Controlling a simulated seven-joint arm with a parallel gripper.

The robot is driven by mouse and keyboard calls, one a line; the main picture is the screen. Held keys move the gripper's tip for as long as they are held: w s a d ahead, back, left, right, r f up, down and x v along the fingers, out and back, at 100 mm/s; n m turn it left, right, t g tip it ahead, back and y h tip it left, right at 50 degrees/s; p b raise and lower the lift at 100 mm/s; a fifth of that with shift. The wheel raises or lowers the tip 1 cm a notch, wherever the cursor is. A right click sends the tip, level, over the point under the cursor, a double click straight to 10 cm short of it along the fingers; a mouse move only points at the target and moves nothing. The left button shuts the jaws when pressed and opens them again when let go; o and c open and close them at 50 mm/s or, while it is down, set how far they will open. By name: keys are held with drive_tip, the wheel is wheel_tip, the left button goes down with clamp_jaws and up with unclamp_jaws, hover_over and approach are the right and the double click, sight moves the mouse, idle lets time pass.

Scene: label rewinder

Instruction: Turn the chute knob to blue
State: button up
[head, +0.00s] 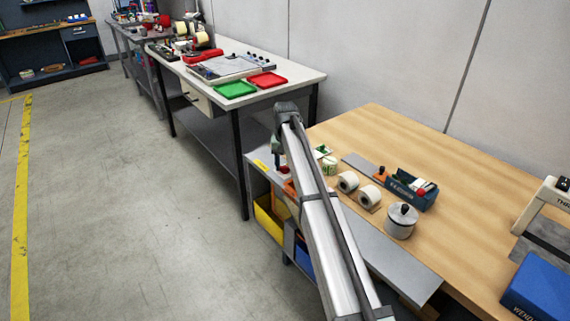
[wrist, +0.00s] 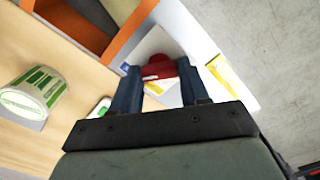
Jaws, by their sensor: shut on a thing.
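The chute knob (wrist: 160,68) is red and sits on a pale panel (wrist: 165,45) in the wrist view. My gripper (wrist: 159,72) is shut on it, with one dark finger on each side. A small blue mark (wrist: 125,67) lies left of the knob and a yellow mark (wrist: 154,88) lies on its near side. The knob's pointing direction cannot be made out. In the head view my gripper (head: 281,164) is at the left edge of the wooden table, largely behind my arm, and a bit of red shows under it.
An orange-edged opening (wrist: 122,38) lies beside the panel. A green-and-white label roll (wrist: 35,92) stands on the wooden table (head: 400,135). A yellow bin (head: 268,220) and a blue bin (head: 304,260) are below the table edge. Open floor lies left.

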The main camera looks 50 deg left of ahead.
sight(285, 166)
drive_tip(key=o, duration=1.1)
drive_tip(key=shift+c, duration=0.2)
drive_tip(key=shift+r, duration=0.1)
wheel_tip(285, 166, up, 14)
drive_tip(key=shift+f, duration=0.2)
